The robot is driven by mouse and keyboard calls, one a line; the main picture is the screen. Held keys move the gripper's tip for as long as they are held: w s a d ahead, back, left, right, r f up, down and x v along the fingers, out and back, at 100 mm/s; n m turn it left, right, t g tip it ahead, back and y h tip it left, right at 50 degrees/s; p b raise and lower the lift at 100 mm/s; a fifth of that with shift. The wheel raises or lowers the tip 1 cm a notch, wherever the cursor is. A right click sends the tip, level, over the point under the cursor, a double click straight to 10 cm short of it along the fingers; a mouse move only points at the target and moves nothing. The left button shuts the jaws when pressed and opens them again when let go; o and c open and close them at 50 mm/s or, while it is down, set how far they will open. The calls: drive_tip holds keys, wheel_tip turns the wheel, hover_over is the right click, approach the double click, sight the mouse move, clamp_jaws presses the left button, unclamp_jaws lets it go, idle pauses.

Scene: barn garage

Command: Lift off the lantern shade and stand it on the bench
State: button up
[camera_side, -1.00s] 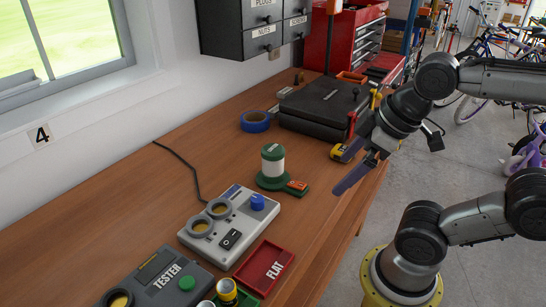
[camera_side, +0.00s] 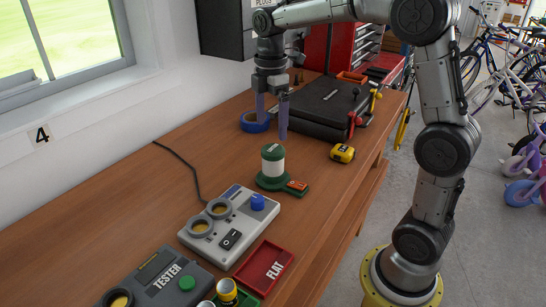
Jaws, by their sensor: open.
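The lantern (camera_side: 273,162) stands upright on the bench (camera_side: 150,213), with a white cylindrical shade under a green cap and a green base. A red switch (camera_side: 296,186) sits on a green arm at its right. My gripper (camera_side: 271,128) points straight down with its two fingers apart and nothing between them. In the picture it is above the lantern, with its fingertips higher than the cap. I cannot tell how far behind the lantern it is. The lantern is fully visible.
A blue tape roll (camera_side: 251,122) lies partly behind my left finger. A black case (camera_side: 325,105) is behind and right, a yellow tape measure (camera_side: 343,153) at the right edge. In front are a grey charger-like box (camera_side: 230,228), a tester (camera_side: 158,283) and a red FLAT tray (camera_side: 264,268).

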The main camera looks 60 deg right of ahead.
sight(272, 166)
wheel_tip(272, 166, down, 13)
drive_tip(key=shift+s+a+f, duration=0.1)
drive_tip(key=shift+s+a, duration=0.05)
idle(0.4)
drive_tip(key=c, duration=1.4)
